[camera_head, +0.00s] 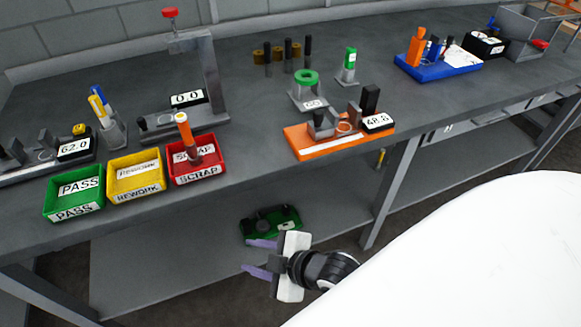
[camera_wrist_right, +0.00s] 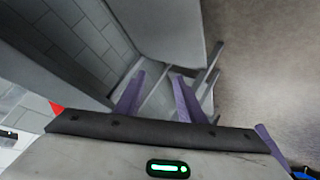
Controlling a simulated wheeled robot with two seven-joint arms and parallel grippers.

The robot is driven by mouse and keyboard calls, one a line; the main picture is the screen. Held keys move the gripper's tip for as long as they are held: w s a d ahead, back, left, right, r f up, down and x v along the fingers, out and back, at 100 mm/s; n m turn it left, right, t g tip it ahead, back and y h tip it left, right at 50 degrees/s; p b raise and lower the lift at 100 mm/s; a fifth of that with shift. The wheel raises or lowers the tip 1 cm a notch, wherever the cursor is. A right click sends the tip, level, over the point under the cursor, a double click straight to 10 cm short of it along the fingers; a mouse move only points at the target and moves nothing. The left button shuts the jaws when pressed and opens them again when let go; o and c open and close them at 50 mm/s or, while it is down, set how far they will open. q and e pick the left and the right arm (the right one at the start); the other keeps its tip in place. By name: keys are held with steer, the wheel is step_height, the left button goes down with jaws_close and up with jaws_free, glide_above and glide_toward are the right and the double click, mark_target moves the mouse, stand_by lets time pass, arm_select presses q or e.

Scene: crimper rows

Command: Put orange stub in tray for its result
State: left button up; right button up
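An orange-topped stub (camera_head: 184,130) stands, slightly tilted, in the red SCRAP tray (camera_head: 198,177). The yellow REWORK tray (camera_head: 136,189) and the green PASS tray (camera_head: 74,207) sit to its left along the bench's front edge; I see no stub in either. My right gripper (camera_head: 260,257) is below and in front of the bench edge, well away from the trays. Its purple fingers are apart with nothing between them, as the right wrist view (camera_wrist_right: 158,95) also shows. My left gripper is not in view.
An orange fixture (camera_head: 300,152) with a small display sits at the front edge. A press (camera_head: 210,75) stands behind the trays. A blue holder (camera_head: 455,70) and grey bin (camera_head: 520,45) are to the right. A green object (camera_head: 290,215) lies on the lower shelf.

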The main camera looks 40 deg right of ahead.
steer(key=s+d+f+m+g+h, duration=0.1)
steer(key=s+d+f+m, duration=0.1)
steer(key=s+f+m, duration=0.6)
steer(key=s+m, duration=0.1)
steer(key=s, duration=0.1)
steer(key=shift+s+f, duration=0.15)
steer(key=shift+s, duration=0.25)
